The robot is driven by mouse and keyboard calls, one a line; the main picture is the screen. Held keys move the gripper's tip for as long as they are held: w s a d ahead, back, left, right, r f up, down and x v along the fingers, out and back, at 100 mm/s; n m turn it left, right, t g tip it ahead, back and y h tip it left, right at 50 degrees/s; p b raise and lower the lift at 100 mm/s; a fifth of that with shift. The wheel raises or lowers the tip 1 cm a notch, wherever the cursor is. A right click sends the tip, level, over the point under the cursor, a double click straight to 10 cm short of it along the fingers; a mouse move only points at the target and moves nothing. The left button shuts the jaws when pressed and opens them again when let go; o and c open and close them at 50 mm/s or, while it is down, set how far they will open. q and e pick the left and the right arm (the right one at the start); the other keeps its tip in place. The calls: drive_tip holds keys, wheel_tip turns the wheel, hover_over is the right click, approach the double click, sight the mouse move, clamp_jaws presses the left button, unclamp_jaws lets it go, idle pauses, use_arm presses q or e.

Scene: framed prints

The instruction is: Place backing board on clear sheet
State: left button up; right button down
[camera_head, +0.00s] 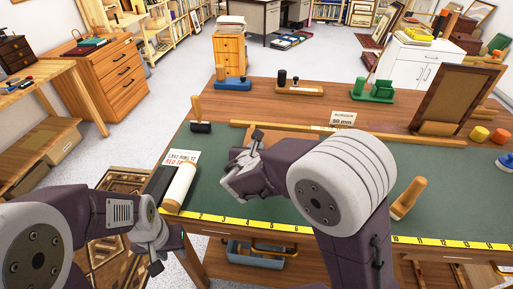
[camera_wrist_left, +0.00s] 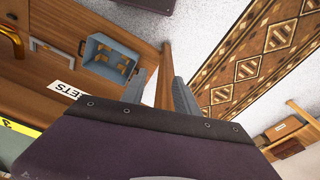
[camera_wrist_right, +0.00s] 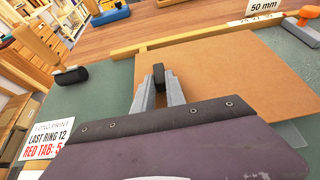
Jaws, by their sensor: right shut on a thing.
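The brown backing board (camera_wrist_right: 225,70) lies flat over the green mat in the right wrist view. My right gripper (camera_wrist_right: 160,90) is shut on a small black tab (camera_wrist_right: 160,75) at the board's left edge. A pale see-through edge, seemingly the clear sheet (camera_wrist_right: 294,136), shows past the board's near right corner; the rest is hidden. In the head view my right gripper (camera_head: 240,170) is over the mat, and my arm hides most of the board. My left gripper (camera_wrist_left: 160,95) is open and empty, beyond the table's left front edge; it also shows in the head view (camera_head: 158,245).
A wooden strip (camera_head: 290,131) runs behind the board. A cream roll (camera_head: 180,187) and a text card (camera_wrist_right: 45,140) are at the mat's left. A brown frame (camera_head: 455,95) stands at the right. A yellow measuring strip (camera_head: 230,219) lines the front edge.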

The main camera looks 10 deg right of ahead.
drive_tip(key=shift+f, duration=0.2)
drive_tip(key=c, duration=1.4)
unclamp_jaws()
drive_tip(key=shift+o, duration=0.2)
drive_tip(key=shift+r, duration=0.25)
drive_tip(key=shift+s+a+r, duration=0.15)
drive_tip(key=shift+s+r, duration=0.05)
drive_tip(key=p+v, duration=0.2)
drive_tip(key=v, duration=0.9)
drive_tip(key=shift+s+p, duration=0.25)
drive_tip(key=shift+p, duration=0.1)
